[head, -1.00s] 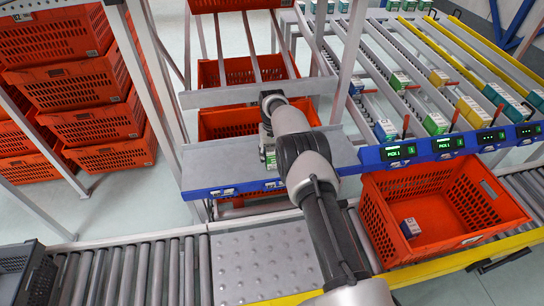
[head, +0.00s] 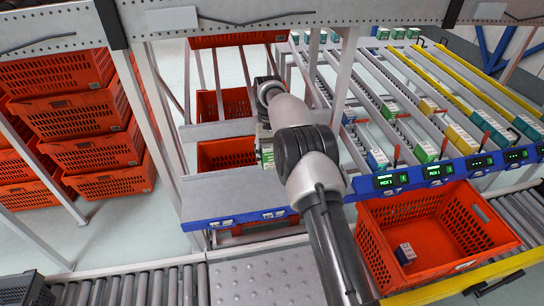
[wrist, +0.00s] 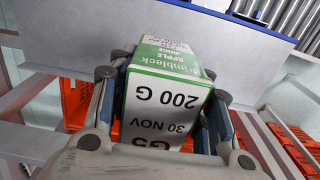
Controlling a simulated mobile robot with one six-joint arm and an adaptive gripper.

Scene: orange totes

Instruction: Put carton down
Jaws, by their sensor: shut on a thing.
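A white and green apple juice carton (wrist: 165,95), printed "200 G" and "30 NOV", fills the middle of the wrist view. My gripper (wrist: 165,68) is shut on it, with one finger on each side. In the head view, the carton (head: 267,156) shows only partly, below my gripper (head: 264,130) and beside my arm. It is over or near the back edge of the grey shelf (head: 225,192). I cannot tell whether it touches the shelf. The carton's underside is hidden.
An orange tote (head: 375,258) at right holds a small carton (head: 405,253). Orange totes (head: 226,152) stand behind the grey shelf. Sloping roller lanes with several cartons lie at back right. A perforated beam (head: 80,42) crosses the top. The grey shelf's left part is clear.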

